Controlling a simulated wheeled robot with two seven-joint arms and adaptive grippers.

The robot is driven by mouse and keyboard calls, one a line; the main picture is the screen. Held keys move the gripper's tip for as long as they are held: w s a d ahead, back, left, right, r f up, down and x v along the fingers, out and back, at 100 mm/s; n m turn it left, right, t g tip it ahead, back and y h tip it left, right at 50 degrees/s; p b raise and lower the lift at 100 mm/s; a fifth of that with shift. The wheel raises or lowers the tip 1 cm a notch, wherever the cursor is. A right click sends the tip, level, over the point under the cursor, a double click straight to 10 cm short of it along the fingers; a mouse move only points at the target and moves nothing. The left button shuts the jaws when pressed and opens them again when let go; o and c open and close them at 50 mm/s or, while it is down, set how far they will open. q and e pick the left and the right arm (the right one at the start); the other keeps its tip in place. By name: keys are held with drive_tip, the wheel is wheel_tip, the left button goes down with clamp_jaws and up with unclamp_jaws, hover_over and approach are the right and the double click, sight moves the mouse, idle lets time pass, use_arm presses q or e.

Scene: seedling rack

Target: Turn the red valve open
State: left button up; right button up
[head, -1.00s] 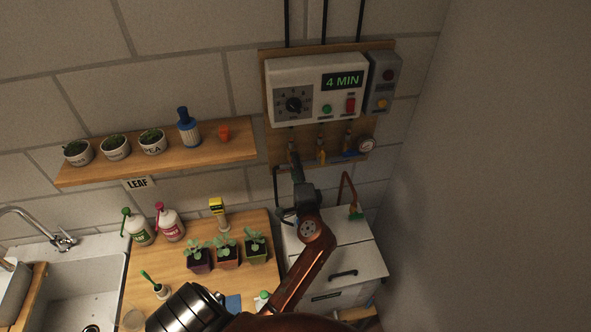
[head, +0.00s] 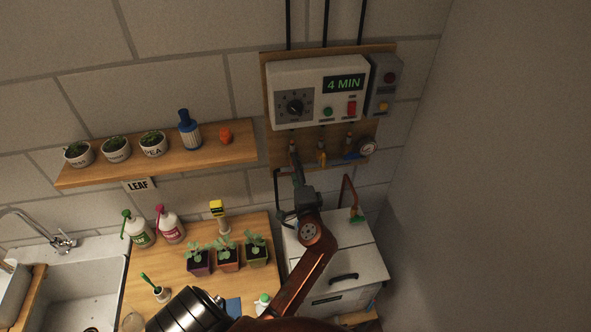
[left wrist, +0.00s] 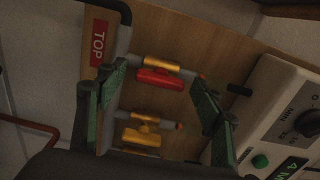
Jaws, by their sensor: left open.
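The red valve (left wrist: 160,78) has a red handle on a brass body and sits on a pipe on the wooden board. In the left wrist view it lies between the two green fingers of my left gripper (left wrist: 160,82), which is open, with a visible gap on both sides. The handle lies across the view, about in line with the brass body. In the head view my left gripper (head: 296,167) is at the lower left of the board, where the valve is mostly hidden. My right gripper is not in view.
The timer box (head: 297,84) reading 4 MIN is just above. A shelf (head: 205,156) with pots is to the left. A white lidded box (head: 361,268) stands below.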

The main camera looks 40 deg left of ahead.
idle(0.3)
use_arm(q)
drive_tip(key=s+d+m+p, duration=0.55)
drive_tip(key=m+p, duration=0.75)
drive_tip(key=m, duration=0.5)
drive_tip(key=s+a+f+n+g+y, duration=0.1)
drive_tip(key=s+a+n, duration=0.3)
drive_tip(key=s, duration=0.5)
drive_tip(key=s+a+f+n+g+y, duration=0.1)
drive_tip(key=s+a+f+n+g, duration=0.2)
drive_tip(key=s+a, duration=0.4)
drive_tip(key=s+a+f+n+g+y, duration=0.1)
drive_tip(key=s+a+f+n, duration=0.3)
drive_tip(key=s, duration=0.7)
drive_tip(key=shift+s+a+n+g, duration=0.4)
drive_tip(key=shift+a+n+g, duration=0.2)
drive_tip(key=shift+a+n, duration=0.55)
drive_tip(key=shift+f, duration=0.1)
